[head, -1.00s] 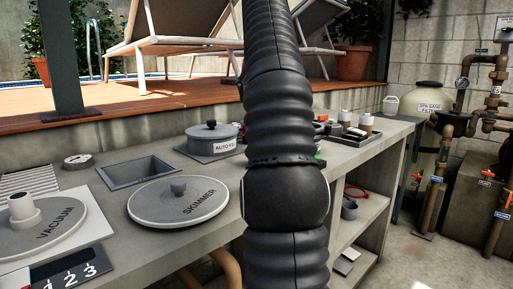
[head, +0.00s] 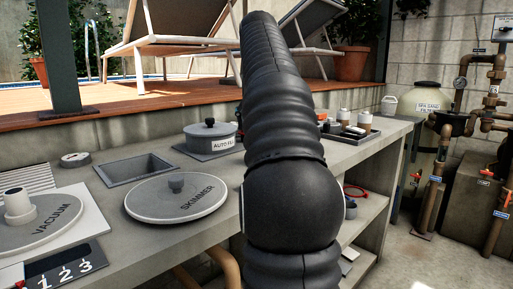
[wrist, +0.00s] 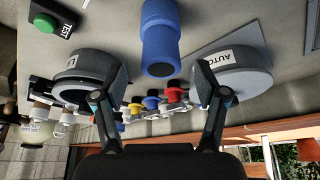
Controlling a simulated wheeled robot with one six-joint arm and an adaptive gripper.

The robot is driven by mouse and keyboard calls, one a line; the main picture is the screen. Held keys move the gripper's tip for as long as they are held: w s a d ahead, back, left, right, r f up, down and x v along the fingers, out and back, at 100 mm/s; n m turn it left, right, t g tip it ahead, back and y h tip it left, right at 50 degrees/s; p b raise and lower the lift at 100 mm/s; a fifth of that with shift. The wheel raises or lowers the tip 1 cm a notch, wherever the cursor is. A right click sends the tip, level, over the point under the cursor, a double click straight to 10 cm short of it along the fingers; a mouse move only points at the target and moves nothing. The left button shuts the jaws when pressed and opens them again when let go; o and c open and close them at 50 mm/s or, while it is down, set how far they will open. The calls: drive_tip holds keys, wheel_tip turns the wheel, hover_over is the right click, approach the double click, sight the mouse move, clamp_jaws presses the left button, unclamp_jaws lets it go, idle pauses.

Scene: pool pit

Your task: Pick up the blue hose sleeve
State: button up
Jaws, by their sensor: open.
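The blue hose sleeve (wrist: 160,42) is a blue, stepped cylinder with a wider lower part, on the grey counter at the top middle of the wrist view. My gripper (wrist: 162,82) is open and empty, its two dark fingers spread wide. In the picture, the sleeve lies above and between the fingertips, apart from them. In the head view I cannot make out the sleeve or my gripper; my black arm covers the middle of the counter.
A grey auto-fill pot (wrist: 232,72) stands right of the sleeve and another labelled round lid (wrist: 85,75) left. Several small coloured fittings (wrist: 152,103) stand in a row between them. A green button (wrist: 45,22) is at upper left. The skimmer lid (head: 176,200) lies on the counter.

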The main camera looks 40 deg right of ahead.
drive_tip(key=b+x, duration=0.1)
drive_tip(key=x, duration=0.2)
drive_tip(key=shift+w+f, duration=0.1)
drive_tip(key=shift+f, duration=0.25)
drive_tip(key=c, duration=1.2)
drive_tip(key=shift+r, duration=0.1)
drive_tip(key=shift+r+p, duration=0.45)
drive_tip(key=shift+r, duration=0.15)
drive_tip(key=r, duration=0.1)
drive_tip(key=r+p, duration=0.1)
drive_tip(key=s+r+p, duration=0.1)
drive_tip(key=shift+d+r, duration=0.4)
drive_tip(key=shift+s+d+r, duration=0.95)
drive_tip(key=shift+s+d, duration=0.15)
drive_tip(key=shift+s, duration=0.2)
drive_tip(key=shift+s+d+r, duration=1)
drive_tip(key=shift+s+d, duration=0.15)
drive_tip(key=shift+s, duration=0.15)
drive_tip(key=shift+s+d+r, duration=0.95)
drive_tip(key=shift+s+d, duration=0.15)
drive_tip(key=shift+s, duration=0.2)
drive_tip(key=shift+s+d, duration=0.1)
drive_tip(key=shift+s, duration=0.05)
